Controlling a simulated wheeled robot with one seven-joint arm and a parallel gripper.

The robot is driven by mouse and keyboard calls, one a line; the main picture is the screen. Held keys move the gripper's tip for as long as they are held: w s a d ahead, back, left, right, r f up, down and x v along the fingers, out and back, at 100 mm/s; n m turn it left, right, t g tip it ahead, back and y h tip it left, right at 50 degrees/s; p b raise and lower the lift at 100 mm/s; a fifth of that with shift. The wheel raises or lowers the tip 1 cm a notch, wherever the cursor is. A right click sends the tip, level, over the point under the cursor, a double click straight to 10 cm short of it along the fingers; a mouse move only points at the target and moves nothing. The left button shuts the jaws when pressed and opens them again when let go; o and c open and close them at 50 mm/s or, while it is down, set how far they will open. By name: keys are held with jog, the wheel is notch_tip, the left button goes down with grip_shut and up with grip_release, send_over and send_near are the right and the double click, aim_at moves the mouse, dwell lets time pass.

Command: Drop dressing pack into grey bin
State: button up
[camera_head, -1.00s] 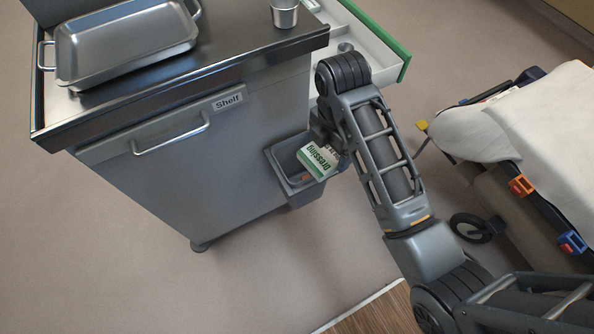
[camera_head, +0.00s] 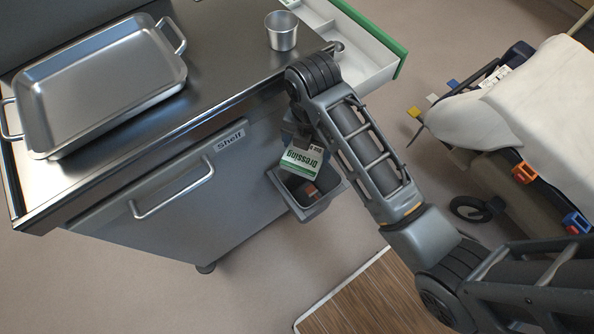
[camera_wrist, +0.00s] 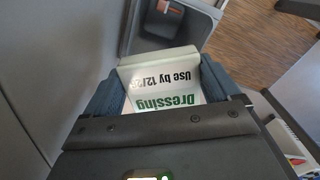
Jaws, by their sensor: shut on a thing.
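The dressing pack (camera_head: 302,160) is a white and green box marked "Dressing". My gripper (camera_wrist: 160,92) is shut on it, one finger on each side of the box, as the wrist view shows. The grey bin (camera_head: 318,208) hangs on the side of the cabinet, with its mouth facing up. In the head view the pack appears over the bin's back edge, and a small orange-brown item shows inside the bin. In the wrist view the pack (camera_wrist: 165,85) overlaps the near edge of the bin (camera_wrist: 130,38). My arm hides most of the gripper in the head view.
The cabinet's steel top holds a metal tray (camera_head: 100,82) and a metal cup (camera_head: 281,30). An open drawer (camera_head: 365,55) with a green edge is behind my arm. A stretcher (camera_head: 550,110) stands on the right. The floor left of the bin is clear.

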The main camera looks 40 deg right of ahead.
jog(key=shift+w+f, duration=0.1)
jog(key=shift+w, duration=0.25)
jog(key=shift+f, duration=2.9)
jog(key=o, duration=0.8)
jog(key=shift+c, duration=0.2)
notch_tip(320, 180, up, 8)
jog(key=shift+f, duration=0.1)
